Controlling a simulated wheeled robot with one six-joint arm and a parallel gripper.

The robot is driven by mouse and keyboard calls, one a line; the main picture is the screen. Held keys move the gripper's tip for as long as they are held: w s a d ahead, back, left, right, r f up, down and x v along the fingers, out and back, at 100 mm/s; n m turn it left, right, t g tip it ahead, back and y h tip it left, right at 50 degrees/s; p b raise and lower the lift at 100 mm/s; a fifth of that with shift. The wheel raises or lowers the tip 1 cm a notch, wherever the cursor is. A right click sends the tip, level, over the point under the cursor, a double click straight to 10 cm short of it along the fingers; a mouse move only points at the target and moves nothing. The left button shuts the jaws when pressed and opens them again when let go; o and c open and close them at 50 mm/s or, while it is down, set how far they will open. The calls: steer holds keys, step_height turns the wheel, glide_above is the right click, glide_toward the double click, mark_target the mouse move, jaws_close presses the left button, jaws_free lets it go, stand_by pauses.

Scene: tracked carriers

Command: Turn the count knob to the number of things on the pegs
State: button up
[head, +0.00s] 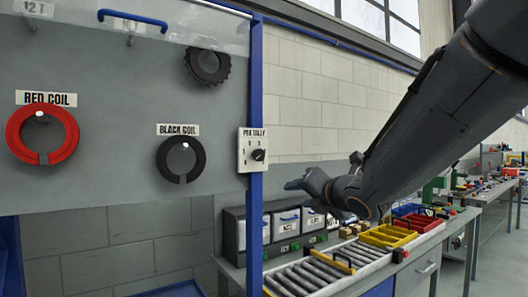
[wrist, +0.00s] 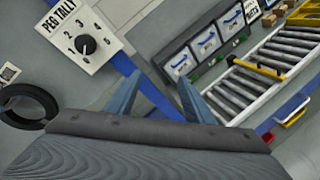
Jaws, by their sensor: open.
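The count knob (head: 259,155) is a dark round knob on the white PEG TALLY plate (head: 244,163) at the board's right edge. In the wrist view the knob (wrist: 86,45) sits upper left among printed numbers; I cannot tell surely where it points. A red coil (head: 14,134) and a black coil (head: 163,160) hang on labelled pegs. A dark toothed ring (head: 194,66) hangs higher up, on a peg I cannot make out. My gripper (head: 290,184) is open and empty, right of the plate and apart from the knob. Its fingers (wrist: 158,84) show in the wrist view.
A blue post (head: 256,90) edges the board. Below right are a roller conveyor (head: 310,275), labelled white bins (head: 285,225) and yellow trays (head: 385,236).

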mark_target(261, 154)
steer(key=s+a+r+n+y+p, duration=0.1)
steer(key=a+r+n+y, duration=0.15)
steer(key=r+n, duration=0.25)
steer(key=s+a+r+n+y, duration=0.1)
steer(key=a+r+n+y, duration=0.15)
steer(key=r+n, duration=0.2)
steer(key=p+x, duration=0.1)
steer(key=x, duration=0.1)
steer(key=p+x, duration=0.1)
steer(key=x, duration=0.2)
steer(key=r+p+x, duration=0.1)
steer(key=x, duration=0.2)
steer(key=shift+w+a, duration=0.15)
steer(key=shift+a, duration=0.05)
steer(key=c, duration=0.9)
steer(key=shift+d, duration=0.15)
steer(key=shift+c, duration=0.7)
